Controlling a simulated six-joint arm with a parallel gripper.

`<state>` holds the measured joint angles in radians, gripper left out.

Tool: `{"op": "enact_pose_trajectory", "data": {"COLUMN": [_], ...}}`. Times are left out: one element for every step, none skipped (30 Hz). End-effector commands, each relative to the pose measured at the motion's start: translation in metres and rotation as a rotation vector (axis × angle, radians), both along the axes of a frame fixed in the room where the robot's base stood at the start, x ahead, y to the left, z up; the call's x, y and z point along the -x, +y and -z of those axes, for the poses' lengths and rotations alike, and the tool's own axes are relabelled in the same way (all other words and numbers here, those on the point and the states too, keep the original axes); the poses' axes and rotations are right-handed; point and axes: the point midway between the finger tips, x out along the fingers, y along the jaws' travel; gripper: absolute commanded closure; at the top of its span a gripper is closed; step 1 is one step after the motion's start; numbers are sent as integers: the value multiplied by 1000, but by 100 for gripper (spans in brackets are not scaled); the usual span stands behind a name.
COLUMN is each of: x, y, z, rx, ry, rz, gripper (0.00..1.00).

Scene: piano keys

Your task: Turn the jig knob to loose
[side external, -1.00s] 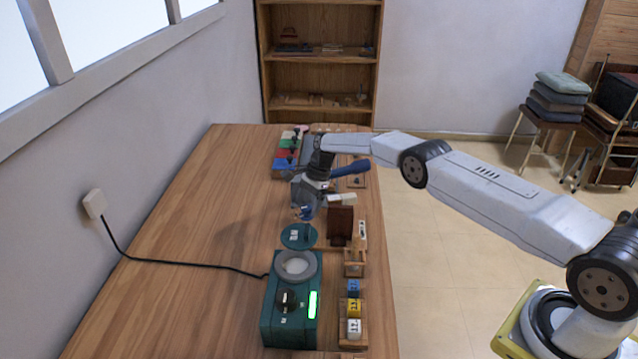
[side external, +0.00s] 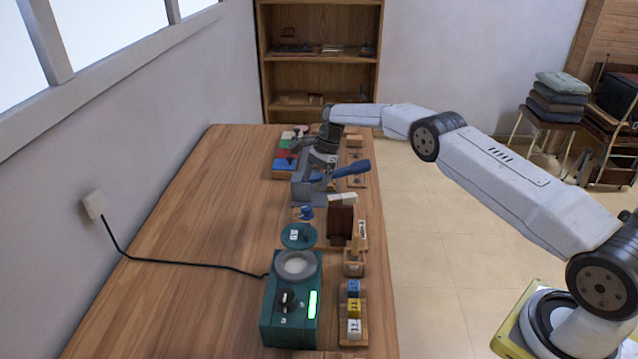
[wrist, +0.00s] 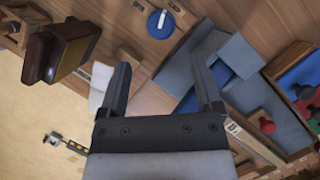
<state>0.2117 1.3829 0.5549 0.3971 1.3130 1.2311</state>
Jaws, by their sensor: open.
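A blue round knob (wrist: 161,23) with a white pointer line shows at the top of the wrist view. It also stands in the side view (side external: 305,213), just behind the green disc, with nothing gripping it. I take it for the jig knob, but cannot read its setting. In the side view my gripper hangs over the jig, apart from the knob.
A green disc (side external: 299,236) and a green box (side external: 291,312) with a dial and lit green bar stand nearer the camera. A brown block (side external: 341,222) stands right of the knob. Coloured panels with small knobs (side external: 285,155) lie beyond the jig.

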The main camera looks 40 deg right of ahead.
Motion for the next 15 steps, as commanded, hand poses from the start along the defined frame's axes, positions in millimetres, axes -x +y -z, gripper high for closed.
{"op": "enact_pose_trajectory", "data": {"x": [0, 0, 0, 0, 0, 0, 0, 0, 0, 0, -1, -1, -1, -1, 0], "y": [0, 0, 0, 0, 0, 0, 0, 0, 0, 0, 0, 0, 0, 0, 0], "z": [0, 0, 0, 0, 0, 0, -1, -2, -4, -6, -8, -12, -15, -19, -26], "rx": [0, 0, 0, 0, 0, 0, 0, 0, 0, 0, 0, 1, 1, 0, 1], "ry": [0, 0, 0, 0, 0, 0, 0, -1, -1, -1, -2, -2, -2, -2, -3], "rz": [0, 0, 0, 0, 0, 0, 0, 0, 0, -1, 0, 0, 0, 0, -1], "gripper": [17, 17, 17, 16, 16, 16, 16, 16, 16, 16, 16, 16, 16, 16, 16]}}
